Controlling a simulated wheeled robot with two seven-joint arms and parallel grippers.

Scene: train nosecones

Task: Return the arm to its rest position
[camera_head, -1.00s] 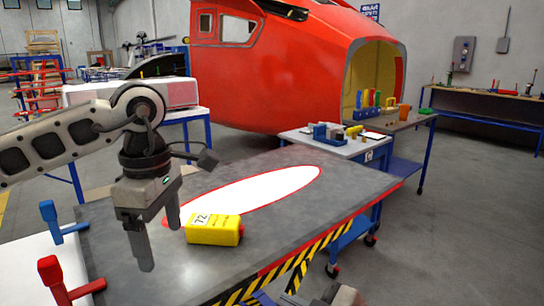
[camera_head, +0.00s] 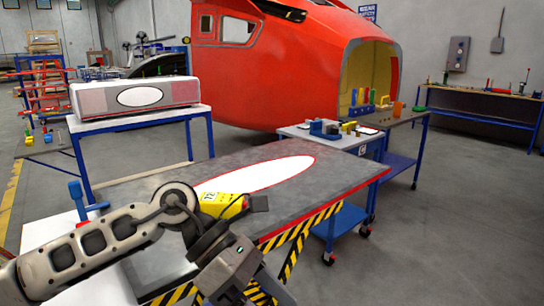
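My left arm comes in from the lower left, and its gripper (camera_head: 245,292) is low at the bottom of the view, in front of the table's striped front edge. Its fingertips are cut off or hard to make out, so I cannot tell whether it is open or shut. A yellow box (camera_head: 222,204) with a white number label lies on the grey table (camera_head: 340,176), partly hidden behind my arm. A white oval with a red outline (camera_head: 275,174) is on the tabletop. My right gripper is not in view.
A blue-handled tool (camera_head: 77,198) is on the white surface at the left, partly behind my arm. A blue cart (camera_head: 345,222) stands right of the table. A red nosecone (camera_head: 290,70) stands behind. Open floor (camera_head: 450,220) lies at the right.

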